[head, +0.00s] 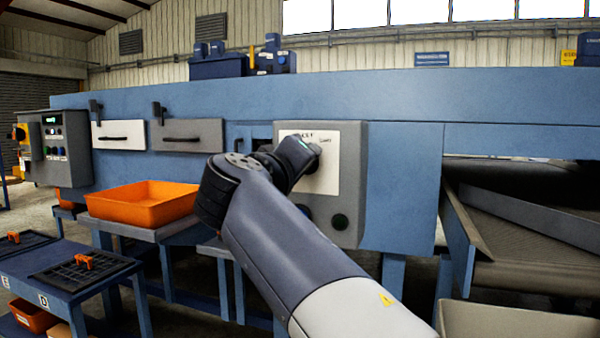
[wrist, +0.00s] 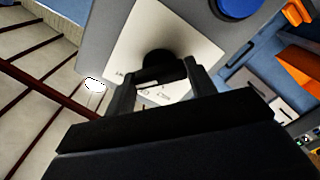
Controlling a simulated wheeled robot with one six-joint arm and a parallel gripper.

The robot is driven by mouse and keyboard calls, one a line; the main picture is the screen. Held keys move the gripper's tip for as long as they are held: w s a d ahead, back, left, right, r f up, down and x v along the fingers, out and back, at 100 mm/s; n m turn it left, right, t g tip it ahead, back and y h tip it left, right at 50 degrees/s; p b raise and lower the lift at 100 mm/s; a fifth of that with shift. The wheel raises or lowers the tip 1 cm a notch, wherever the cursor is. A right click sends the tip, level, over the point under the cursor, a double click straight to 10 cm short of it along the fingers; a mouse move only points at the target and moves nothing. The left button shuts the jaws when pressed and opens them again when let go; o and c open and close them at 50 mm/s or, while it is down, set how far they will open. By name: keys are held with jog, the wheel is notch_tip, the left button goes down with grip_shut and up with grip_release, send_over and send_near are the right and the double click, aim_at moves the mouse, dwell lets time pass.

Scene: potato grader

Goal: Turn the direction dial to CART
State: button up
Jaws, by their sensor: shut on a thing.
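The direction dial (wrist: 160,64) is a dark round knob on a white label plate (wrist: 120,55). My gripper (wrist: 160,78) is shut on the dial in the wrist view, one dark finger on each side of it. In the head view the plate (head: 328,178) is on a grey control box (head: 352,185), and my wrist and gripper (head: 312,160) cover most of the dial. Part of the lettering shows along the plate's top, with a word at its upper right that looks like CART. I cannot tell which way the dial points.
A dark green button (head: 340,222) is low on the box; a blue round part (wrist: 236,6) shows beside the plate in the wrist view. An orange tray (head: 143,204) stands at left. Another control panel (head: 60,148) is farther left. A conveyor (head: 530,240) is at right.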

dwell(0.4)
jog(key=o, duration=1)
jog(key=v, duration=1.1)
jog(key=shift+w, duration=0.15)
jog(key=x, duration=1)
jog(key=shift+w+d, duration=0.15)
jog(key=shift+w, duration=0.15)
